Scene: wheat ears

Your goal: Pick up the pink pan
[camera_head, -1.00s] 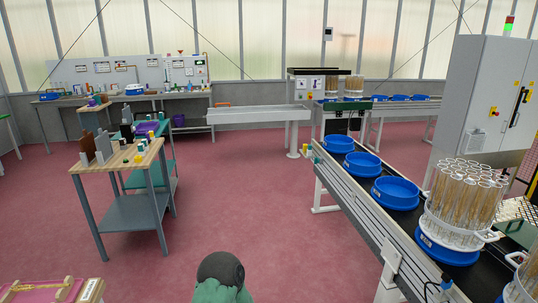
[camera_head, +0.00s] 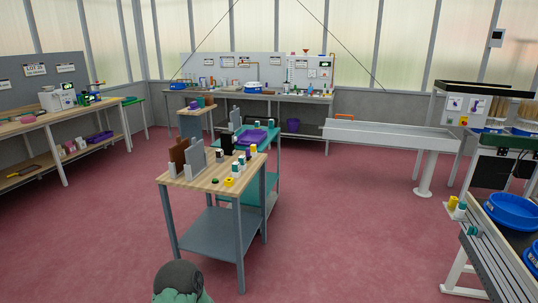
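A small pinkish flat thing (camera_head: 28,119) lies on the wooden bench at the far left. It is too small to tell whether it is the pink pan. I see no other clear pink pan in this view. Neither of my grippers is in the picture.
A wooden-topped table (camera_head: 205,184) with small bottles and upright plates stands near the middle. A teal cart (camera_head: 262,190) with a purple tray (camera_head: 250,137) is behind it. The left bench (camera_head: 45,118) runs along the wall. A conveyor (camera_head: 488,262) with blue basins is at right. Red floor (camera_head: 95,225) is open at left.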

